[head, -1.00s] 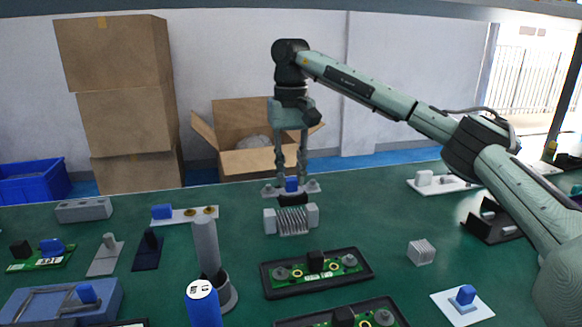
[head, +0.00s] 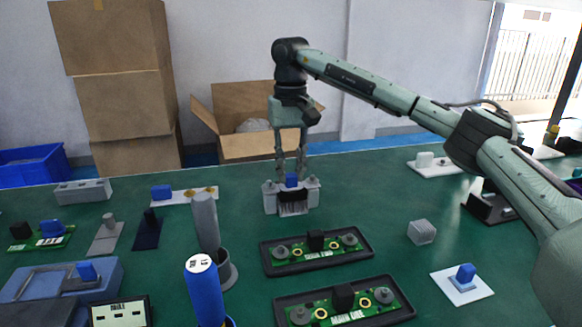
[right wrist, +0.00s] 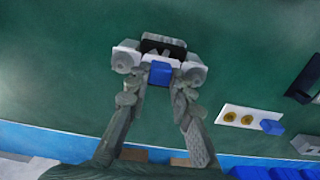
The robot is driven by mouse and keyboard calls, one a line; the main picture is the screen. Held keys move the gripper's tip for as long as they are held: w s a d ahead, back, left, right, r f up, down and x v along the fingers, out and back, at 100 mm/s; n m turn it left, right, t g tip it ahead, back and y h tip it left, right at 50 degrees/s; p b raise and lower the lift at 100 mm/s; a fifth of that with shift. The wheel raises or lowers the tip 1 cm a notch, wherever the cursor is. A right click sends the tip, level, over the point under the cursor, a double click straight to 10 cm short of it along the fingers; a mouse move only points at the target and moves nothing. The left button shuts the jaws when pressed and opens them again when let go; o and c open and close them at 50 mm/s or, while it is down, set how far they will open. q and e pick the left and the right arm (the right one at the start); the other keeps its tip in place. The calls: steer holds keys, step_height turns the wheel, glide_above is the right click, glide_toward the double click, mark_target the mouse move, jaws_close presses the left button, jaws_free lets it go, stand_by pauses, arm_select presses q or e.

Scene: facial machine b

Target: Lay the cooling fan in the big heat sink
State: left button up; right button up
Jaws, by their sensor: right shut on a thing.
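My right gripper (head: 291,178) is shut on the blue grip block (head: 291,182) of the cooling fan, a pale plate with a round grey knob at each end and a black part (head: 293,196) in the middle. The big heat sink (head: 270,201), a grey finned block with raised sides, is right below the fan and mostly covered by it. The fan looks level and in or just over it; I cannot tell if it rests fully. In the right wrist view the blue block (right wrist: 160,73) is between the fingertips (right wrist: 160,82). My left gripper is not in view.
Black trays with green boards (head: 316,248) lie in front. A small finned block (head: 422,231) and a white plate with a blue block (head: 463,285) are at right. A grey cylinder (head: 206,222) and blue can (head: 203,290) stand front left.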

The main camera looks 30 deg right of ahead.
mark_target(291, 175)
steer(key=shift+f, duration=0.25)
stand_by(0.3)
steer(key=o, duration=1)
steer(key=shift+o, duration=0.2)
step_height(291, 175, up, 8)
steer(key=shift+f, duration=0.2)
